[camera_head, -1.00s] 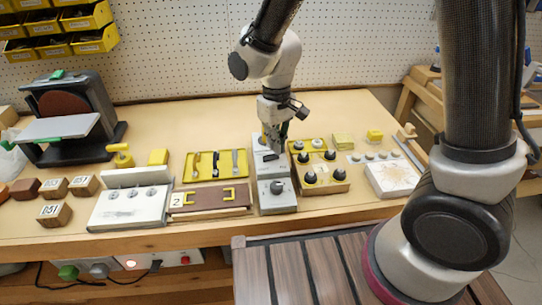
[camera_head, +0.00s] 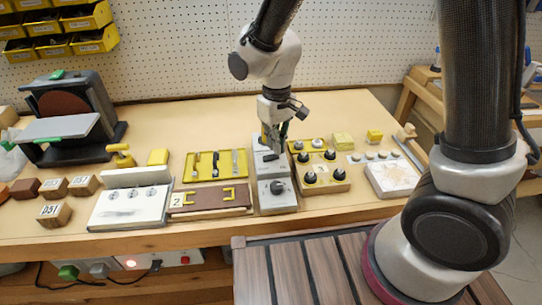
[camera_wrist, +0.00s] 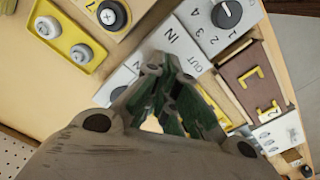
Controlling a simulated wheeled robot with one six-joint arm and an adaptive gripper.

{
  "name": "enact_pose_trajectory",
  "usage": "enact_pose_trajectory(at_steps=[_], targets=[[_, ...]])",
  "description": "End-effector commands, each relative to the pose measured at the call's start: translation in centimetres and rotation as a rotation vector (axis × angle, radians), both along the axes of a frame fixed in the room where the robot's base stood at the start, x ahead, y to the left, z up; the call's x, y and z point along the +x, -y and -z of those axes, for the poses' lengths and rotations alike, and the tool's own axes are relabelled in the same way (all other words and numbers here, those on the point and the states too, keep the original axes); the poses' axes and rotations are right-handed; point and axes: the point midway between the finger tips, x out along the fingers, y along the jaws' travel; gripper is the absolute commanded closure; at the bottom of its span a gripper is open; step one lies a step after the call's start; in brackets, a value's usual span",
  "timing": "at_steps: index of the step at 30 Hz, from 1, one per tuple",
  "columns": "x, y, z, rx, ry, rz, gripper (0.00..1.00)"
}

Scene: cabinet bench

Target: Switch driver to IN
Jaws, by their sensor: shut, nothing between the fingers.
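A grey panel (camera_head: 263,142) stands upright in depth on the bench, with a dark part at its middle under my gripper. In the wrist view the white panel (camera_wrist: 190,42) carries the printed words IN and OUT. My gripper (camera_head: 273,149) is shut and empty, with its fingertips down at this panel. In the wrist view my gripper (camera_wrist: 165,68) covers the switch beside the labels, so its position is hidden. I cannot tell whether the fingertips touch it.
A black knob (camera_head: 277,187) with numbers sits on the nearer grey block. A wooden box with black knobs (camera_head: 310,177) is close on the right. A brown board with yellow handles (camera_head: 210,196) and a yellow tool tray (camera_head: 190,173) are on the left.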

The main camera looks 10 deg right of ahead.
Motion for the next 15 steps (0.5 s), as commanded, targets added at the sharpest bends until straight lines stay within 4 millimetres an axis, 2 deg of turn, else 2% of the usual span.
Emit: enact_pose_trajectory(at_steps=[15], targets=[[-0.01,0.01,0.61,-0.001,-0.001,0.0,1.0]])
